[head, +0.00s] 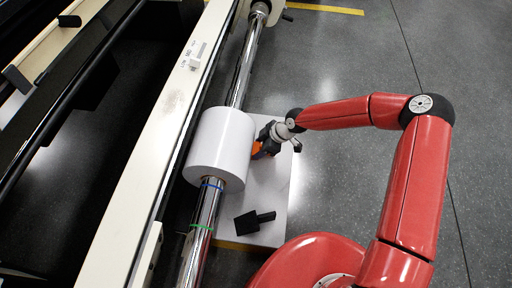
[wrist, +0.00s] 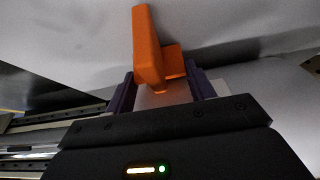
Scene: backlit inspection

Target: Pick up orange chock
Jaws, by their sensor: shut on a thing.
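The orange chock (wrist: 148,50) stands out between the two purple fingers of my gripper (wrist: 160,88) in the wrist view. The fingers are shut on it. In the head view the orange chock (head: 262,149) shows only in part, beside the white roll and largely covered by my gripper (head: 266,142). I cannot tell whether the chock touches the white surface below it.
A white roll (head: 218,150) sits on a shiny metal shaft (head: 240,75) just left of my gripper. A black chock-like piece (head: 247,222) lies on the white board (head: 278,205). A pale machine beam (head: 165,130) runs along the left. Grey floor (head: 340,60) is open to the right.

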